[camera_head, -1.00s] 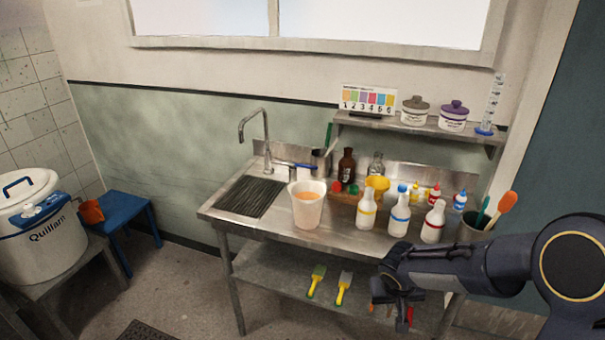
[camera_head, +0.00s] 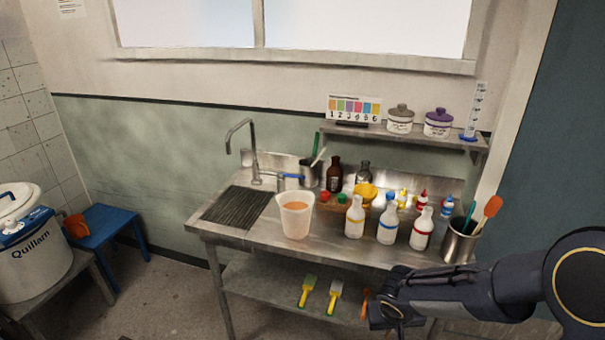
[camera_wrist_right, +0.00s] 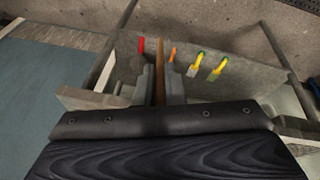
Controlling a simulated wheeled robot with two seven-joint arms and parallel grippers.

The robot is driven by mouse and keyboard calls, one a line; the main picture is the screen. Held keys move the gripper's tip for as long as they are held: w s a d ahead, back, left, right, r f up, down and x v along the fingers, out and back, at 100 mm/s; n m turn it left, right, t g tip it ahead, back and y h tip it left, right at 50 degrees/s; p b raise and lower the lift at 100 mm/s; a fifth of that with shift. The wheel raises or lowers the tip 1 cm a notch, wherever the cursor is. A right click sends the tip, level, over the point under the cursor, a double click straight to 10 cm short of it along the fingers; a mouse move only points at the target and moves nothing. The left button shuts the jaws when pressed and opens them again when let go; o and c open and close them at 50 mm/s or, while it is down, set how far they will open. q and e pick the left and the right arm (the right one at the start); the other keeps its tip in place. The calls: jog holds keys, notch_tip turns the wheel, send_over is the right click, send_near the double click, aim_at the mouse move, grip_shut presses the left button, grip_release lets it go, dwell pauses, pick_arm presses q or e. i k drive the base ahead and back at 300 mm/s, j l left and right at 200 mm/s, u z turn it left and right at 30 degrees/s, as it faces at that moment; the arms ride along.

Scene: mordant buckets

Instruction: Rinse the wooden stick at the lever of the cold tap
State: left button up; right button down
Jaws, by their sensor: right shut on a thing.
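My right gripper (camera_wrist_right: 160,88) is shut on a thin brown wooden stick (camera_wrist_right: 162,60), which stands out between the two fingers in the right wrist view. In the head view, my right gripper (camera_head: 388,312) is low in front of the steel bench's front edge, at the right; the stick cannot be made out there. The tap (camera_head: 254,150) has a curved spout at the back left of the bench, over a dark ribbed drainer. A blue lever (camera_head: 291,176) sits to the right of its base, well apart from my gripper. My left gripper is not in view.
A bucket with orange liquid (camera_head: 296,222) and several white bottles (camera_head: 387,226) stand along the front of the bench (camera_head: 262,238). A steel pot with tools (camera_head: 459,246) is at the right end. Brushes (camera_head: 334,297) lie on the lower shelf. A blue stool (camera_head: 105,225) stands left.

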aim_at(281, 175)
jog(key=j+z, duration=0.1)
jog(key=z, duration=0.35)
jog(key=i+j+z, duration=0.1)
jog(key=z, duration=0.3)
jog(key=j+z, duration=0.2)
jog(key=z, duration=0.25)
jog(key=j+z, duration=0.15)
jog(key=z, duration=0.3)
jog(key=j+z, duration=0.2)
jog(key=j, duration=0.25)
jog(key=k+j+z, duration=0.15)
jog(key=j, duration=0.25)
jog(key=k+j+z, duration=0.2)
jog(key=j, duration=0.2)
jog(key=j+z, duration=0.15)
jog(key=j, duration=0.25)
jog(key=k+j+z, duration=0.2)
jog(key=j, duration=1.3)
jog(key=i, duration=0.05)
